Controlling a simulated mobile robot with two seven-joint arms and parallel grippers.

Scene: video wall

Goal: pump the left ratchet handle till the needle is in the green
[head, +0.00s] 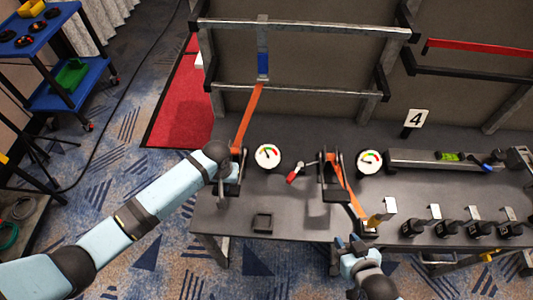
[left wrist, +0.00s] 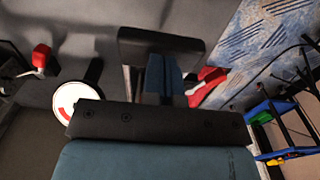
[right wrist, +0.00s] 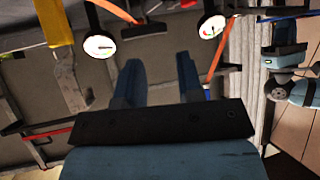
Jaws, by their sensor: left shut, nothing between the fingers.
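The left ratchet (head: 231,188) stands at the left end of the dark bench, with an orange strap (head: 246,118) running up from it to a blue block. My left gripper (head: 234,172) is at this ratchet and hides much of it. My right gripper (right wrist: 157,85) is open and empty near the bench's front edge.
A second ratchet (head: 333,178) with a red-tipped lever (head: 293,177) and a second gauge (head: 369,161) stand to the right. A small dark tray (head: 262,223) lies on the bench.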

